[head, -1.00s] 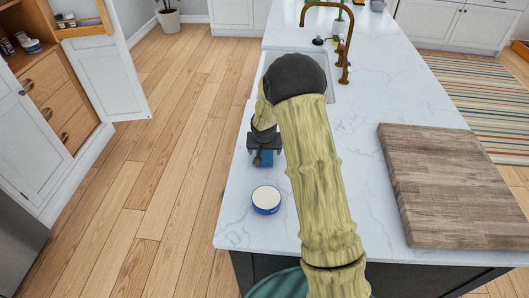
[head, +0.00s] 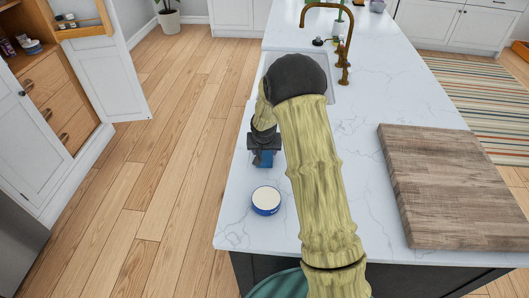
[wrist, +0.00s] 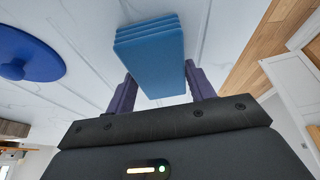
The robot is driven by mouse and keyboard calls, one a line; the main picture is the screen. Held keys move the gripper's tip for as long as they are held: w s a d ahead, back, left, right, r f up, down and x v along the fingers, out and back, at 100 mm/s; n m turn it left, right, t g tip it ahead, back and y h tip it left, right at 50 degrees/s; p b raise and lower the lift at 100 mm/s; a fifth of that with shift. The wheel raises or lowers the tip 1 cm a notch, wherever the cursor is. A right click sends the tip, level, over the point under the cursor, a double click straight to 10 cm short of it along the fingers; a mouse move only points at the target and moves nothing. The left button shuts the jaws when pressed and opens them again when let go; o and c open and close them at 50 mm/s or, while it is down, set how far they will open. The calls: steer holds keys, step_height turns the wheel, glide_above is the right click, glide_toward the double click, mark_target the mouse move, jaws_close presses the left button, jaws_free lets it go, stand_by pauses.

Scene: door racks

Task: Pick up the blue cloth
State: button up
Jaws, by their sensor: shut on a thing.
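The blue cloth (wrist: 150,58) is a folded, layered block in the wrist view, between the two fingers of my gripper (wrist: 160,88). In the head view the cloth (head: 264,159) shows as a small blue patch just below my gripper (head: 263,147), near the left edge of the white counter. My gripper is shut on the cloth. My arm hides part of the counter, and I cannot tell whether the cloth touches the counter.
A round blue tin with a pale top (head: 266,200) stands on the counter near the cloth. A wooden board (head: 450,185) lies at the right. A sink with a brass faucet (head: 345,45) is farther back. An open cabinet door (head: 105,75) stands across the floor.

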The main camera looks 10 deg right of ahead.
mark_target(264, 152)
step_height(264, 152, up, 10)
steer(key=b, duration=0.1)
stand_by(0.4)
steer(key=o, duration=0.3)
steer(key=shift+c, duration=0.9)
steer(key=shift+a+f, duration=0.1)
